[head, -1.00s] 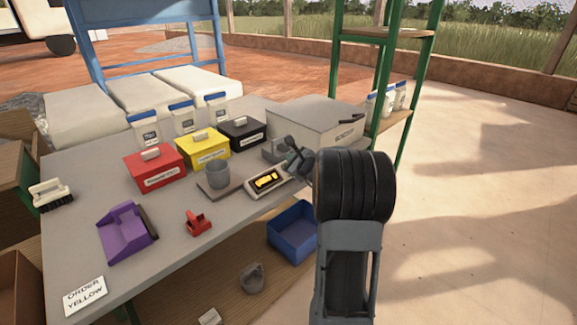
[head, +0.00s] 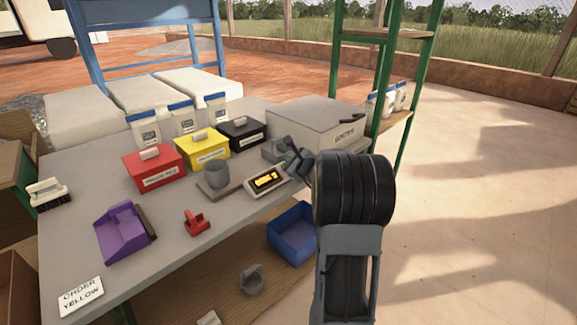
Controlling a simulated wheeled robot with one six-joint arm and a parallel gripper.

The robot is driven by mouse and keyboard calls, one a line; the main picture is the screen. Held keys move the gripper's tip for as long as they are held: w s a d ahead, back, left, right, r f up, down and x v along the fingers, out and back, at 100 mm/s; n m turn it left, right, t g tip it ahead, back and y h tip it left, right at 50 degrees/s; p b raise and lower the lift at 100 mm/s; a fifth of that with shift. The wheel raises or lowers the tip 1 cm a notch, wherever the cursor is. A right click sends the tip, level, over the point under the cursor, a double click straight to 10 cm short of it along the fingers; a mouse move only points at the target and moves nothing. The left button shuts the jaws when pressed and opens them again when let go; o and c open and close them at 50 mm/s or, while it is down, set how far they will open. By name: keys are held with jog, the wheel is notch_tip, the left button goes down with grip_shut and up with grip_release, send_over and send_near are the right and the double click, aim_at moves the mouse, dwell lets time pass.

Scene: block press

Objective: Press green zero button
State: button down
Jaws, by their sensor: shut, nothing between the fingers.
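The weighing scale has a grey platform carrying a grey cup (head: 216,174) and a console with a lit yellow display (head: 267,180) near the table's right edge. I cannot make out a green zero button; my gripper may hide it. My gripper (head: 291,160) is shut and empty. It reaches in from the right and appears close to the console's right end. I cannot tell whether it touches it.
Red (head: 152,169), yellow (head: 208,145) and black (head: 243,131) boxes stand behind the scale, with a large grey case (head: 315,122) at right. A red scoop (head: 196,222), purple dustpan (head: 124,235) and order card (head: 81,296) lie in front. A blue bin (head: 293,232) is below.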

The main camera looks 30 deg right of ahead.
jog(key=shift+w+f+b, duration=0.25)
jog(key=shift+f+b, duration=0.2)
jog(key=shift+b, duration=0.15)
dwell(0.5)
dwell(0.3)
jog(key=shift+s+r+p, duration=0.4)
jog(key=shift+s+r, duration=0.05)
jog(key=shift+r, duration=0.35)
jog(key=shift+r, duration=0.1)
jog(key=r+p, duration=0.1)
jog(key=s+r, duration=0.1)
jog(key=s+r+p, duration=0.1)
jog(key=r, duration=0.1)
jog(key=shift+s+d+r+p, duration=0.1)
jog(key=shift+s+d+p, duration=0.15)
jog(key=shift+d+p, duration=0.1)
dwell(0.4)
